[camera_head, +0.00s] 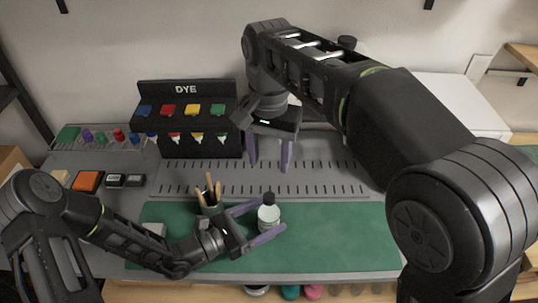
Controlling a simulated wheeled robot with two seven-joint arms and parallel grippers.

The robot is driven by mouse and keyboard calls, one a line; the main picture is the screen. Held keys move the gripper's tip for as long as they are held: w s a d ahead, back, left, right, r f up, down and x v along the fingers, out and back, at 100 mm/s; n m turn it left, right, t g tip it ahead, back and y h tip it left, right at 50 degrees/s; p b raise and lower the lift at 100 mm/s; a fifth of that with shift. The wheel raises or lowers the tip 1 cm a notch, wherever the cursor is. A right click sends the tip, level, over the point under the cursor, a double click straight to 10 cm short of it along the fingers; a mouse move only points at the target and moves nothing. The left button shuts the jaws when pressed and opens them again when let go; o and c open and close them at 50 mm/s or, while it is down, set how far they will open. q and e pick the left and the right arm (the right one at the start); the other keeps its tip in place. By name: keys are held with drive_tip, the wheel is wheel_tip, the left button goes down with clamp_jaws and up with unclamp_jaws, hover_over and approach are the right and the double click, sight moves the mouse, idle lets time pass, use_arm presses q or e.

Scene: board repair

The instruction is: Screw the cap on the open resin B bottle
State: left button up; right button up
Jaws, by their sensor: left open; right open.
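A clear bottle with pale contents (268,217) stands upright on the green mat (340,232). A dark cap (269,198) sits at its top; I cannot tell how tightly, and no label can be read. My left gripper (276,217) is open, with its two purple fingers on either side of the bottle. I cannot tell whether they touch it. My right gripper (270,168) is open and empty, pointing down above the slotted grey board (325,178), behind the bottle.
A cup of wooden sticks (210,205) stands close to my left wrist. A black DYE rack (187,90) and a rack of small coloured bottles (95,138) are at the back left. An orange box (88,181) lies at the left. The mat right of the bottle is clear.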

sight(259, 220)
use_arm(q)
drive_tip(key=v, duration=0.6)
drive_tip(key=shift+s+a+b, duration=0.1)
drive_tip(key=shift+a+b, duration=0.2)
drive_tip(key=shift+b, duration=0.05)
